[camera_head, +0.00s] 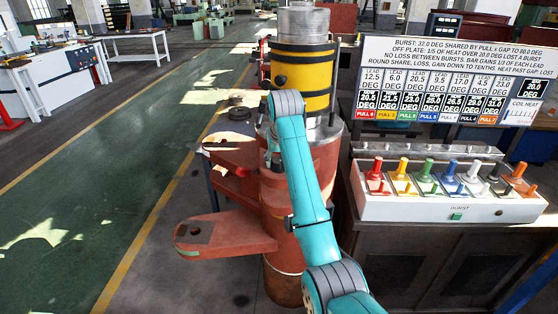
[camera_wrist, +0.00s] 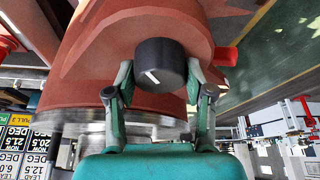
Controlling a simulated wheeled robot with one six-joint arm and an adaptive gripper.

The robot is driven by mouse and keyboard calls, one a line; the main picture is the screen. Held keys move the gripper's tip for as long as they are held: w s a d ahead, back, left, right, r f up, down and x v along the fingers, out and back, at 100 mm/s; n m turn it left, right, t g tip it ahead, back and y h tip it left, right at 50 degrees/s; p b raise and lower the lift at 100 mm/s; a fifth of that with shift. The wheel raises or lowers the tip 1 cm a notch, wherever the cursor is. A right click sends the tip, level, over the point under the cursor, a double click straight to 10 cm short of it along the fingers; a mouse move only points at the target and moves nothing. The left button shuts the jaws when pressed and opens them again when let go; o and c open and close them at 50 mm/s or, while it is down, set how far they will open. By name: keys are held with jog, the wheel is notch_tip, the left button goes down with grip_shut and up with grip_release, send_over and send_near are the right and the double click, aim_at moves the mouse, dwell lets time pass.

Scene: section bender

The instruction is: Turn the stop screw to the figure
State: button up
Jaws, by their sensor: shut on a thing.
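The stop screw shows in the wrist view as a round black knob (camera_wrist: 160,65) with a short white mark on its face, slanting from upper left to lower right. It sits against the red-brown machine body (camera_wrist: 95,60). My gripper (camera_wrist: 160,78) has one finger on each side of the knob, closed on it. In the head view my gripper (camera_head: 273,158) is at the red machine column (camera_head: 285,225), largely covered by my teal arm; the knob is hidden there. No scale around the knob can be made out.
A white figure board (camera_head: 455,80) with LEAD and NOW rows in degrees stands at right. Below it, a white console (camera_head: 450,205) carries several coloured levers and a green BURST button (camera_head: 456,216). Red plates (camera_head: 225,235) jut left from the column. The green floor at left is open.

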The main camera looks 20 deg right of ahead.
jog(key=shift+m+g+h, duration=0.25)
jog(key=shift+m+h, duration=0.3)
jog(key=shift+m, duration=1)
jog(key=shift+m+g+h, duration=0.25)
jog(key=shift+m+h, duration=0.3)
jog(key=shift+m, duration=1)
jog(key=o, duration=1.2)
jog(key=shift+c, duration=0.2)
